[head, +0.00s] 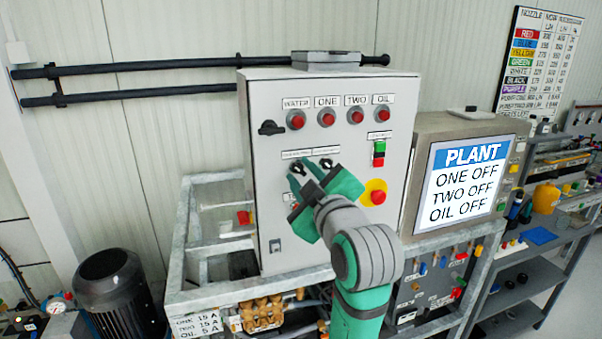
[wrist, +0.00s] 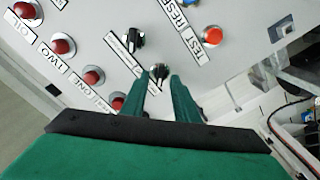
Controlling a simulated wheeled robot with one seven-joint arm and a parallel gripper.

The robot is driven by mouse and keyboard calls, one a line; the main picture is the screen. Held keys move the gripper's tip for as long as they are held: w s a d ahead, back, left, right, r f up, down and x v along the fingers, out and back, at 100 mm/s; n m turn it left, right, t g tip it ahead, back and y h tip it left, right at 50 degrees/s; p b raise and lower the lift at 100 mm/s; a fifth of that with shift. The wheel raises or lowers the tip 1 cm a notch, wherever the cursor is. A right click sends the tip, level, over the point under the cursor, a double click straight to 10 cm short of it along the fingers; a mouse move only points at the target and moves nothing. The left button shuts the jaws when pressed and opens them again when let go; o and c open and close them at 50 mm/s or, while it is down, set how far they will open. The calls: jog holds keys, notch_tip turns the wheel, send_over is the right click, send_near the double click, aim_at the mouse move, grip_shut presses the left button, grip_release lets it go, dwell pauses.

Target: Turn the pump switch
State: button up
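The grey control panel (head: 345,240) carries two black selector switches side by side under small labels. The left selector switch (head: 299,168) sits between the fingertips of my gripper (head: 302,173). In the wrist view this switch (wrist: 159,72) shows between the two green fingers of my gripper (wrist: 159,78), which stand apart on either side of it; firm contact cannot be seen. The right selector switch (head: 326,162) is just beside the fingers, and in the wrist view it (wrist: 134,40) is clear of them. The small label texts are unreadable.
Red lamps (head: 326,118) line the panel top, with a black rotary handle (head: 271,128) at left. A green-red button (head: 379,153) and a yellow-ringed red button (head: 375,192) are at right. The plant screen (head: 465,183) reads ONE OFF, TWO OFF, OIL OFF.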

jog(key=shift+w+a, duration=0.2)
jog(key=shift+w, duration=0.35)
grip_shut()
jog(key=shift+m, duration=0.3)
jog(key=m, duration=0.4)
jog(key=shift+d, duration=0.1)
jog(key=shift+m, duration=2)
